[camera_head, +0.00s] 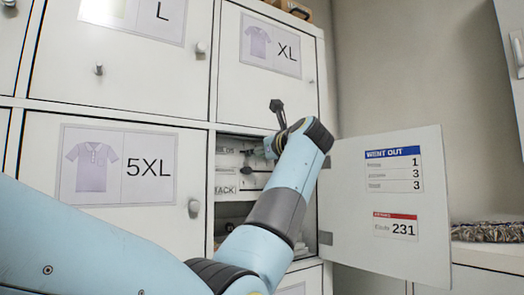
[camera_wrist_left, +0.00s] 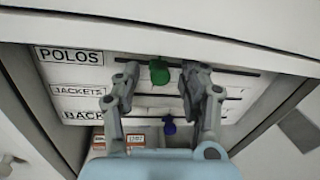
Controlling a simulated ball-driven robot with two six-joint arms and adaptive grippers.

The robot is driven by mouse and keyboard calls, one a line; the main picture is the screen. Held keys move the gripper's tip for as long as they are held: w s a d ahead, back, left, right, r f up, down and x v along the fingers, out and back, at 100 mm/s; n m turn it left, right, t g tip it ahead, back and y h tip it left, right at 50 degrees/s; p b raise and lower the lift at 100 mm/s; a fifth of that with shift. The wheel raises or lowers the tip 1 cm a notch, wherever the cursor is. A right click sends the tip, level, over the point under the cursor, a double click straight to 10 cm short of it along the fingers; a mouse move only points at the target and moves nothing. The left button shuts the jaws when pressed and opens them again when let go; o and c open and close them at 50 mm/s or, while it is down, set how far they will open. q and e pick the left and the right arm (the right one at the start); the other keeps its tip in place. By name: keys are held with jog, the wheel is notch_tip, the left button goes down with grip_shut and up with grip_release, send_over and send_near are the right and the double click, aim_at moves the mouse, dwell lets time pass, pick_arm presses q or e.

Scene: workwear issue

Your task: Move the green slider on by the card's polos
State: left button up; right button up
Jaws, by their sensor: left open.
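The green slider (camera_wrist_left: 159,72) sits on the top slot, right of the POLOS label (camera_wrist_left: 69,56) in the left wrist view. My left gripper (camera_wrist_left: 160,80) is open, with one finger on each side of the green slider; I cannot tell whether either touches it. In the head view my left arm reaches into the open compartment, and its wrist hides most of the slider board (camera_head: 226,168). The white card (camera_head: 394,171) on the open door reads WENT OUT with 1, 3 and 3; its row words are too small to read. My right gripper is out of view.
A blue slider (camera_wrist_left: 169,126) sits on the lowest slot, below the JACKETS label (camera_wrist_left: 77,90). The open door (camera_head: 390,240) stands right of my arm. Shut doors marked 5XL (camera_head: 118,225) and XL (camera_head: 268,85) surround the compartment. A second card (camera_head: 396,225) reads 231.

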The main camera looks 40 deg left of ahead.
pick_arm(q)
grip_shut()
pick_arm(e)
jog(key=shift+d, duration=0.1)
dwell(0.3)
